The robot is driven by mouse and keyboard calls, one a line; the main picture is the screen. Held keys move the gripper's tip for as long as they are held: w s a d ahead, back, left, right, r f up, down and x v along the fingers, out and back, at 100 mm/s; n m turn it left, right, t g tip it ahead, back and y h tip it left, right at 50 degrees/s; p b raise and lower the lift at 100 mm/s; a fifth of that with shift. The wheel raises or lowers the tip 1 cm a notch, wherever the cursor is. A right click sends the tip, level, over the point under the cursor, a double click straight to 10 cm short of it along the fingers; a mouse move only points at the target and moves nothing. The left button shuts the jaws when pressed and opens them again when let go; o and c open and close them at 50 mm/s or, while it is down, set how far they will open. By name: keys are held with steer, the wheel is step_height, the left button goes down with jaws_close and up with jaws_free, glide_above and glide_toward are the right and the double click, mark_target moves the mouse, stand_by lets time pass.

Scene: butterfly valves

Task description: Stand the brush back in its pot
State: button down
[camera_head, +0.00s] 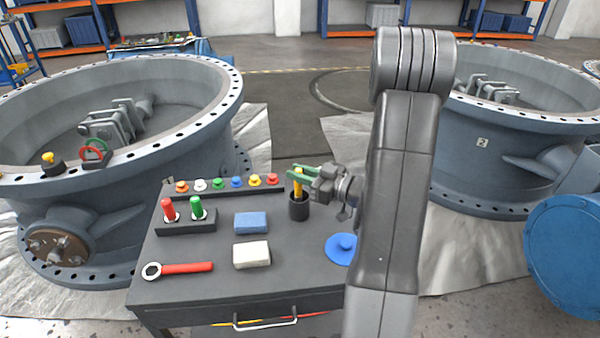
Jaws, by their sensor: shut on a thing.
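The brush (298,183) has a yellow-orange handle and stands nearly upright at the right side of the dark table. Its lower end is inside the mouth of a black pot (299,210); whether it touches the bottom is hidden by the pot wall. My arm covers the table's right end.
The table (200,268) also holds a row of coloured knobs (237,183), red and green handles in a block (185,225), blue and white blocks (251,256), a red wrench (180,269) and a blue disc (341,249). Large valve bodies (120,200) stand on both sides.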

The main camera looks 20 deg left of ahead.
steer(key=c, duration=1.2)
jaws_free()
steer(key=shift+c, duration=0.2)
steer(key=shift+d, duration=0.1)
steer(key=s+d, duration=0.1)
steer(key=d, duration=1.2)
steer(key=shift+d+p, duration=0.3)
steer(key=shift+p, duration=0.1)
steer(key=shift+a, duration=0.1)
steer(key=shift+w+a+b, duration=0.15)
steer(key=shift+a, duration=2.15)
steer(key=shift+w+a+b, duration=0.1)
steer(key=shift+w+a, duration=0.05)
steer(key=shift+a, duration=2.1)
steer(key=shift+w+a+b, duration=0.15)
steer(key=shift+a, duration=2.15)
steer(key=shift+d, duration=0.1)
